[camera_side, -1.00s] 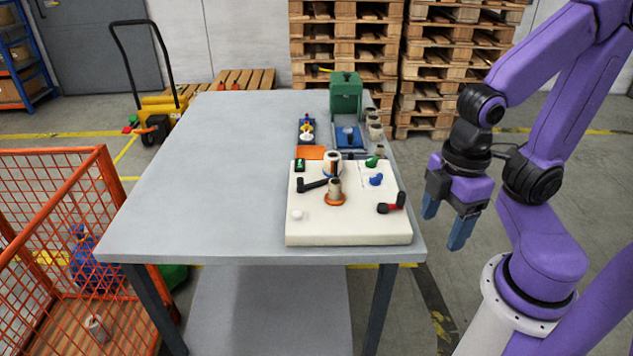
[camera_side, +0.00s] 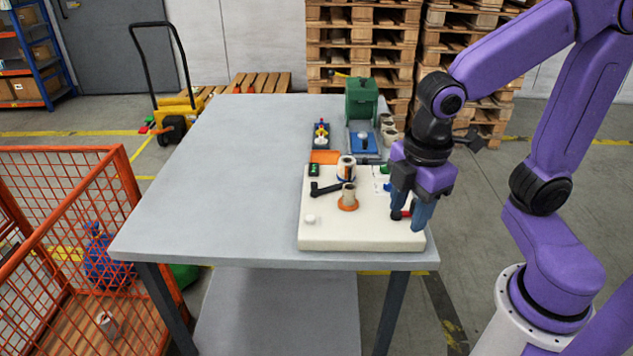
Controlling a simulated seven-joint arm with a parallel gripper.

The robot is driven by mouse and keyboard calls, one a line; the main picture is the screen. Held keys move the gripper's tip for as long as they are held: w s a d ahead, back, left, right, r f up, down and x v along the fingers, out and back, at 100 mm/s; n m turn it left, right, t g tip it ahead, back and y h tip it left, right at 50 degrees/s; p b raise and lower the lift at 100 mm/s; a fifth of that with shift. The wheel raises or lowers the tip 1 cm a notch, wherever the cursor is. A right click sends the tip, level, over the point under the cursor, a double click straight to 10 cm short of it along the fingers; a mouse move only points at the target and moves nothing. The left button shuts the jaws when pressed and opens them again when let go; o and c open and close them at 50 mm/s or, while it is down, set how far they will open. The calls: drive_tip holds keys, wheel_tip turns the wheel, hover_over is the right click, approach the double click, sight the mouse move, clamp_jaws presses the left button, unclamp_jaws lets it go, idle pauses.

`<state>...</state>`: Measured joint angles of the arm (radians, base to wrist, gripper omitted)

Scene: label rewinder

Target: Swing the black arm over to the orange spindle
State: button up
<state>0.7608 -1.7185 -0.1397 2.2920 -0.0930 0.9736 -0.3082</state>
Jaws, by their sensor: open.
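The black arm (camera_side: 326,189) is a short bar on the cream board (camera_side: 340,236), with a raised knob at its left end. It points left, and its right end lies close to the white roll and the orange spindle. The orange spindle (camera_side: 347,207) has an orange base with a tan core standing on it, just right of and in front of the black arm. My gripper (camera_side: 408,222) has blue fingers pointing down over the board's right side. It is open, apart from the black arm, and hides part of a red-and-black handle and the blue knob area.
A white roll (camera_side: 346,169) stands behind the orange spindle. A white button (camera_side: 309,219) is at the board's front left. Behind the board stand a green press (camera_side: 361,103) and several tan rolls (camera_side: 391,135). The table's left half (camera_side: 215,190) is clear.

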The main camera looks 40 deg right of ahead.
drive_tip(key=w+a+r+n+h, duration=0.2)
drive_tip(key=w+n, duration=0.2)
drive_tip(key=w, duration=1)
drive_tip(key=n+t+h, duration=0.1)
drive_tip(key=n+h, duration=0.1)
drive_tip(key=n, duration=0.2)
approach(314, 183)
drive_tip(key=x, duration=0.8)
drive_tip(key=shift+d+f, duration=0.1)
drive_tip(key=shift+f, duration=0.25)
clamp_jaws()
